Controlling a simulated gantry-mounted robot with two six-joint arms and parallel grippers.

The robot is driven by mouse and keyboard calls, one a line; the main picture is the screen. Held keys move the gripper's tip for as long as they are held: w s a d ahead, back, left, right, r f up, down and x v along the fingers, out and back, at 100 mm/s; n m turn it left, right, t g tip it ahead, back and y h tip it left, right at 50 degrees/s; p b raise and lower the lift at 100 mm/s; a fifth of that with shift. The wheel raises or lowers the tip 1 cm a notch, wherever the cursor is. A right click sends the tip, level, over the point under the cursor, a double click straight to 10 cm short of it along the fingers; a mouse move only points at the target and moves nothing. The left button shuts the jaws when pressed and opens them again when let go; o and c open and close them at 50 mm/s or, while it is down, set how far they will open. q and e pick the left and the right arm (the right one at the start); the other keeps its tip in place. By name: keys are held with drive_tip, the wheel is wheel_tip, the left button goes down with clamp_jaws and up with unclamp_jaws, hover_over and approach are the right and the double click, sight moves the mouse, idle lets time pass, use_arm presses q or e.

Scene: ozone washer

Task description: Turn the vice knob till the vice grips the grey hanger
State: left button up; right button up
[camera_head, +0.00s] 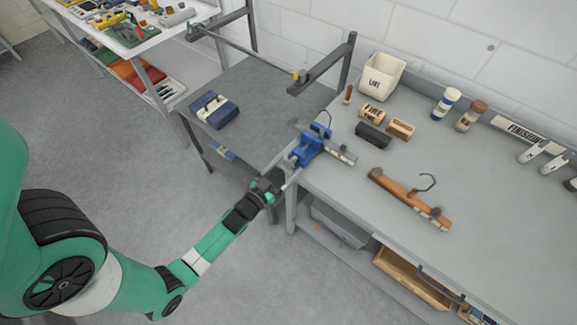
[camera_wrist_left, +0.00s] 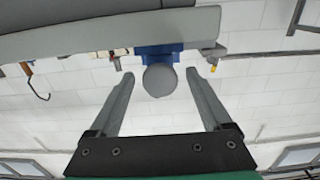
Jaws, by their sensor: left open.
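The blue vice (camera_head: 308,149) is at the left corner of the workbench. The grey hanger (camera_head: 341,153) lies at the vice, its hook up; whether the jaws touch it is too small to tell. In the left wrist view the round grey vice knob (camera_wrist_left: 160,80) stands out in front of the blue vice body (camera_wrist_left: 172,50). My left gripper (camera_head: 281,184) is at the bench's front edge, by the knob side of the vice. Its two fingers are open, one on each side of the knob, with gaps showing. My right gripper is not in view.
A wooden hanger (camera_head: 405,196) with a dark hook lies on the workbench (camera_head: 500,240). Small blocks, a white bin (camera_head: 381,76) and jars stand behind. A side table (camera_head: 255,90) with a blue object (camera_head: 214,110) is left of the bench. Open floor lies in front.

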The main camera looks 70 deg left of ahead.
use_arm(q)
drive_tip(key=shift+w+a, duration=0.35)
drive_tip(key=shift+w, duration=0.3)
drive_tip(key=shift+c, duration=0.3)
clamp_jaws()
drive_tip(key=m, duration=0.2)
drive_tip(key=shift+m+b, duration=0.3)
drive_tip(key=shift+b, duration=0.1)
drive_tip(key=shift+m+b, duration=0.3)
drive_tip(key=shift+m, duration=1.4)
